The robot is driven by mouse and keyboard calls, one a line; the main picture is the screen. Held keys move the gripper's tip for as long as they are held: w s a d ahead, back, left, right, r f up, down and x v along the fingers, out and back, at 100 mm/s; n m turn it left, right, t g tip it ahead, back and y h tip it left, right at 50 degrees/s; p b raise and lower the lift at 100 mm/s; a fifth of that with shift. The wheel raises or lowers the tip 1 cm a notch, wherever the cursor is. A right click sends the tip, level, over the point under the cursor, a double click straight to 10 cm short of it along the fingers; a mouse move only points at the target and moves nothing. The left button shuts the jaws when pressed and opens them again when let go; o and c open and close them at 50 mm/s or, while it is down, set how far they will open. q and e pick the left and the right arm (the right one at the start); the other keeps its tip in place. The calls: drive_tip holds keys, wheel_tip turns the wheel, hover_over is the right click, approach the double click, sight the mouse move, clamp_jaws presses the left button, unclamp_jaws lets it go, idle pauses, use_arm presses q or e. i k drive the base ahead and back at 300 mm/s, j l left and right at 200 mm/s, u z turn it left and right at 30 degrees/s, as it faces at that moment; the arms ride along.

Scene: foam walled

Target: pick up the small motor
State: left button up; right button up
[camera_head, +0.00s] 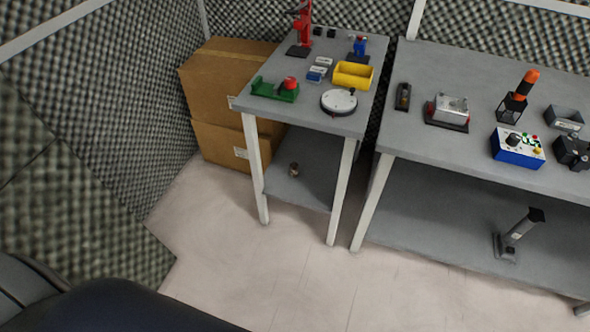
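A silver block on a dark red base (448,111) sits on the right table's top. Neither of my grippers shows in the head view.
The left table (345,45) carries a yellow bin (353,75), a green fixture (275,91) and a round white dial (339,101). The right table (400,132) holds a blue control box (517,147). Cardboard boxes (215,85) stand left. The floor (270,270) in front is clear.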

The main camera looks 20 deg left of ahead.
sight(294, 166)
drive_tip(key=i+j, duration=0.15)
drive_tip(key=j, duration=0.15)
drive_tip(key=i+j, duration=0.15)
drive_tip(key=j, duration=0.2)
drive_tip(key=i+j, duration=0.15)
drive_tip(key=j, duration=0.15)
drive_tip(key=i+j, duration=0.2)
drive_tip(key=j, duration=0.15)
